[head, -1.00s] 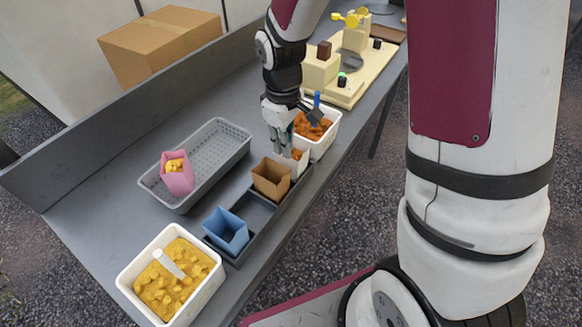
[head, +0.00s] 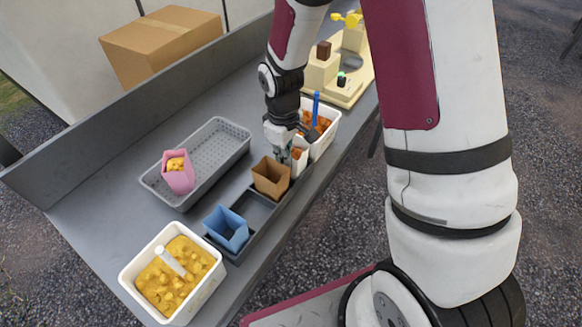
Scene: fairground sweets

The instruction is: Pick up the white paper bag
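The white paper bag (head: 299,160) stands in the far end of the dark grey holder, just behind the brown bag. Some orange pieces show at its top. My gripper (head: 285,156) points down at the bag's left side, its fingers low against or right beside the bag wall. The fingers are small and partly overlap the bag, so I cannot tell whether they grip it.
The brown bag (head: 270,177) and blue bag (head: 227,230) share the holder (head: 256,209). A white tub of orange pieces (head: 326,145) with a blue-handled scoop (head: 316,105) stands close behind. The grey basket (head: 226,134) holds a pink bag (head: 178,176). A tub of yellow pieces (head: 200,290) is nearest.

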